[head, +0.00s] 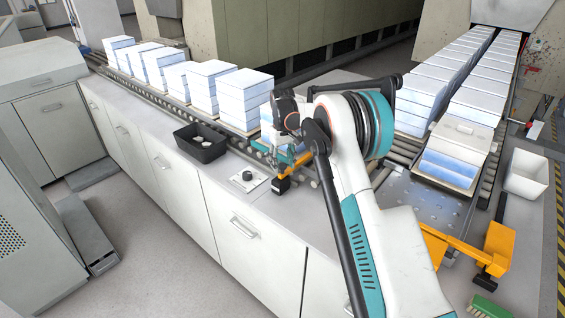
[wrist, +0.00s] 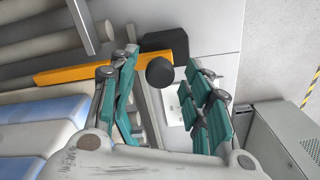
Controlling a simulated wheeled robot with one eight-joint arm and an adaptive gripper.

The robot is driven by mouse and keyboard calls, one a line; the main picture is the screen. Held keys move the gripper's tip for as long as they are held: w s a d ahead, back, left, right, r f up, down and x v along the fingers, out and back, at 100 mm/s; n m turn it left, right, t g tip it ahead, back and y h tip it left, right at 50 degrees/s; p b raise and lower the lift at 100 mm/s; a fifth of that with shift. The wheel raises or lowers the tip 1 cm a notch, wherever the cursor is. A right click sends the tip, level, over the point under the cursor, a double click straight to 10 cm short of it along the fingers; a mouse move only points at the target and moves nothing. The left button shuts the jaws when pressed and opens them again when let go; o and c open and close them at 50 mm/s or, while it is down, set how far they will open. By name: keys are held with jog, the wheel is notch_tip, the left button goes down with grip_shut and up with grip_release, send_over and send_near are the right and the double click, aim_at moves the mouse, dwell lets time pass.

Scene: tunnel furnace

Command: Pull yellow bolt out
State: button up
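A yellow bolt (head: 297,165) lies at the edge of the roller conveyor, with a black block (head: 281,186) at its near end. In the wrist view the yellow bar (wrist: 82,71) runs to the left, and a round black knob (wrist: 160,72) stands beside the black block (wrist: 167,42). My gripper (head: 282,160) is over the bolt, partly hiding it. In the wrist view my gripper's teal fingers (wrist: 161,65) are spread, with the knob appearing between their tips. I cannot tell whether either finger touches it.
A black bin (head: 200,145) and a white panel with a black button (head: 247,177) are on the counter to the left. White-blue stacks (head: 245,95) stand on the conveyor behind. Another yellow bar assembly (head: 497,245) is at the right, near a white bin (head: 527,175).

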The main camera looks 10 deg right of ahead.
grip_shut()
jog(key=s+a+b, duration=0.1)
jog(key=s+a, duration=0.5)
jog(key=a, duration=0.2)
jog(key=shift+s+a, duration=0.2)
jog(key=shift+a, duration=0.15)
jog(key=shift+o, duration=0.6)
grip_release()
jog(key=shift+a, duration=0.2)
notch_tip(320, 180, up, 12)
